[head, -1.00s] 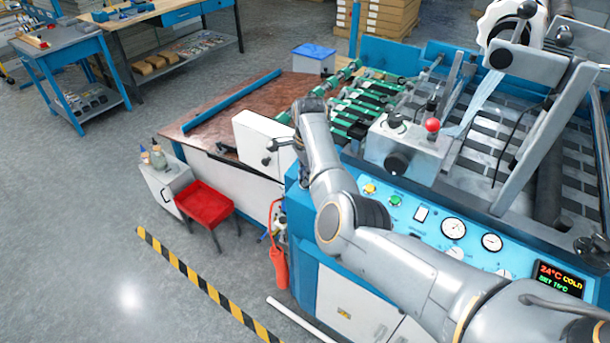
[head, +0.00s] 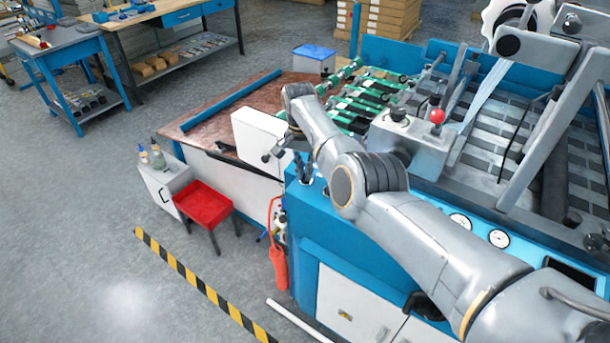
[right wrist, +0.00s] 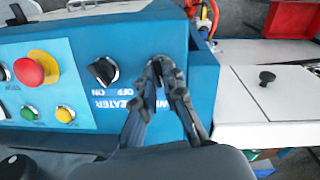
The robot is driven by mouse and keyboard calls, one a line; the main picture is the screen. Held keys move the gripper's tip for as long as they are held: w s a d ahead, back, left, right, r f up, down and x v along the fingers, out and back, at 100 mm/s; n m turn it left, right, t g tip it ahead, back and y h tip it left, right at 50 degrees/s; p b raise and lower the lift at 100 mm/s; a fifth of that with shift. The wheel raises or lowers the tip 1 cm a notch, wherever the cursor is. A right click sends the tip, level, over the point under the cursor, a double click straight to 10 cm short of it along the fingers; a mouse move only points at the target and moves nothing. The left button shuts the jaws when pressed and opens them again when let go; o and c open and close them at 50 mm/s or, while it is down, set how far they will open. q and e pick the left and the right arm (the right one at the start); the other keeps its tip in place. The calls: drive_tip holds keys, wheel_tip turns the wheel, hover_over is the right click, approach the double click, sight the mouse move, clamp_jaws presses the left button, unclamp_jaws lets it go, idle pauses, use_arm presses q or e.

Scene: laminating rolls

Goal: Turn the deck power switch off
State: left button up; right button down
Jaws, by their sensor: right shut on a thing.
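In the right wrist view, the blue control panel (right wrist: 75,125) fills the left half. My right gripper (right wrist: 160,68) is at the panel's right part, with its dark fingers closed together against the face. They cover the deck power switch, so its knob and pointer direction are hidden. White lettering beside the fingers is partly covered. In the head view, my right gripper (head: 306,168) reaches down to the near left end of the blue machine. My left gripper is in neither view.
A black rotary knob (right wrist: 103,70) marked HEATER, OFF and ON sits just left of my fingers. Further left are a red emergency button (right wrist: 36,68), a green button (right wrist: 28,113) and a yellow button (right wrist: 65,114).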

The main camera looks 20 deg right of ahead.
drive_tip(key=shift+s+a+f+n+h+b, duration=0.1)
drive_tip(key=shift+f+n+h+b, duration=0.05)
drive_tip(key=shift+n+b, duration=0.55)
drive_tip(key=shift+f+n+h+b, duration=0.15)
drive_tip(key=shift+n+b, duration=0.35)
drive_tip(key=shift+n, duration=0.4)
drive_tip(key=c, duration=1.4)
unclamp_jaws()
drive_tip(key=shift+r, duration=0.1)
drive_tip(key=shift+c, duration=0.2)
